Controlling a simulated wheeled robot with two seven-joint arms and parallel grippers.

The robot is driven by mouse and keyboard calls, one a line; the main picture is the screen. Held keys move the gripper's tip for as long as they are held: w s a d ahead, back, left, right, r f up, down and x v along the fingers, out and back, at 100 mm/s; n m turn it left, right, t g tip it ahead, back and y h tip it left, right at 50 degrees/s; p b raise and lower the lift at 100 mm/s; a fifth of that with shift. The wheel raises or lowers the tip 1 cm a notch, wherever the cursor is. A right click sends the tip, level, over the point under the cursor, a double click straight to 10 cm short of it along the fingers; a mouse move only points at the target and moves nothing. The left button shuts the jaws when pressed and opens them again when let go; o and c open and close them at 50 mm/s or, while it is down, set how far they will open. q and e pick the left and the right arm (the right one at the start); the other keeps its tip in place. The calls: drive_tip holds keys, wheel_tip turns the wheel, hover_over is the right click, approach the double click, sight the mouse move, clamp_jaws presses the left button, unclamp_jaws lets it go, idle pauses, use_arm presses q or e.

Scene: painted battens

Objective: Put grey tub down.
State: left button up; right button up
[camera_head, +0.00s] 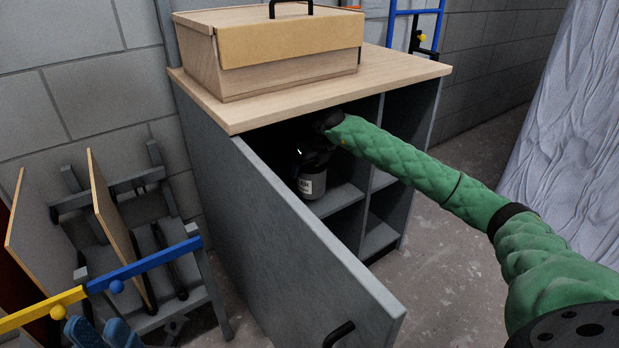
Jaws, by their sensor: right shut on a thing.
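The grey tub (311,183) is a dark round container with a pale label, upright inside the left upper compartment of the grey cabinet. My right gripper (313,153) is dark and hard to make out in the shade. It is shut on the tub from above, with my green arm reaching in from the right. The tub's base is close to the compartment's shelf (340,199); I cannot tell if it touches. My left gripper is not in view.
The cabinet door (310,250) stands open towards the front left, close beside the tub. The wooden top (410,72) overhangs the compartment and carries a wooden box (270,80). A rack with boards (120,235) and a yellow-and-blue batten (150,264) stand at the left.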

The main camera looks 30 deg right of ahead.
drive_tip(key=shift+w+f+b, duration=0.1)
drive_tip(key=shift+f+b, duration=0.7)
drive_tip(key=shift+f, duration=0.95)
drive_tip(key=o, duration=1.2)
